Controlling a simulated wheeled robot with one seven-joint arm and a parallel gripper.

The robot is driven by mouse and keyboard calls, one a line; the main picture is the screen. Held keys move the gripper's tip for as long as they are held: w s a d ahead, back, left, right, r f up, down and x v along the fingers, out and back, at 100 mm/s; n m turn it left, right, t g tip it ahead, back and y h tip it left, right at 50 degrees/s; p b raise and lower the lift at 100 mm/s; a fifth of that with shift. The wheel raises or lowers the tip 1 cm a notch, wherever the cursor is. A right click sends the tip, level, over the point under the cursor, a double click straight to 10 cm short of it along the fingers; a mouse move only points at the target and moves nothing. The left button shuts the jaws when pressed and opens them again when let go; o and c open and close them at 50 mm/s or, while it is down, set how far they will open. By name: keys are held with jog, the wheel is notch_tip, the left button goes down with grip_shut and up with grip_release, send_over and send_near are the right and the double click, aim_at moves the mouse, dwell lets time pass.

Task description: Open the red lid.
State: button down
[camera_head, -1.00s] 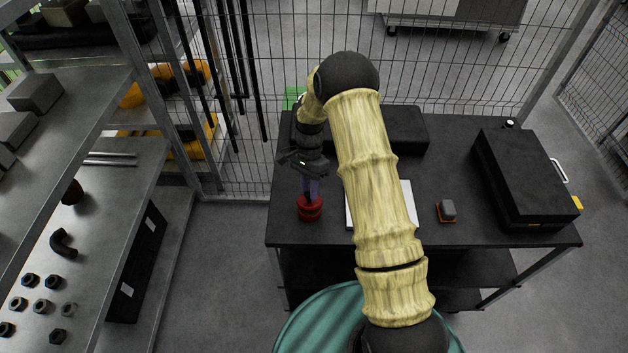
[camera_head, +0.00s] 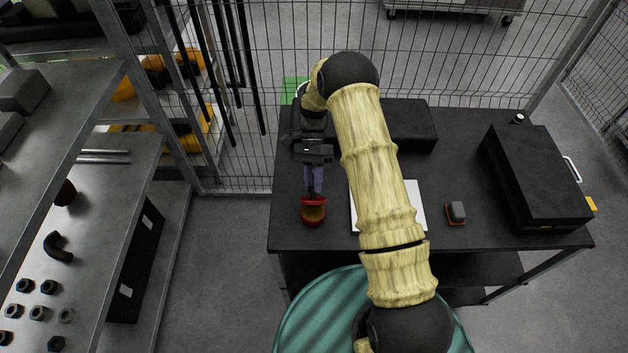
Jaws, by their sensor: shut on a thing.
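The red lid (camera_head: 313,200) is at the left front of the dark table, at the far side of a small round red container (camera_head: 313,222). The container's tan top or inside (camera_head: 313,213) shows in front of the lid. The lid looks tilted up; whether it still touches the container's rim is hard to tell. My gripper (camera_head: 314,193) points down from behind, with its purple-grey fingers shut on the lid. The fingertips partly cover the lid's far side.
A white sheet (camera_head: 419,200) lies partly under my arm. A small grey and orange block (camera_head: 456,212) sits right of it. A large black case (camera_head: 537,178) fills the table's right end. A black box (camera_head: 412,127) stands at the back, before a wire fence (camera_head: 450,60).

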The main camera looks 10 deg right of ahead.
jog(key=c, duration=1.2)
grip_release()
jog(key=shift+w, duration=0.1)
jog(key=p+v, duration=0.4)
jog(key=v, duration=1.3)
jog(key=shift+p, duration=0.3)
jog(key=shift+a+r+p, duration=0.1)
jog(key=shift+r+p, duration=0.1)
jog(key=shift+p, duration=0.7)
jog(key=shift+p, duration=0.75)
jog(key=shift+w+f, duration=0.1)
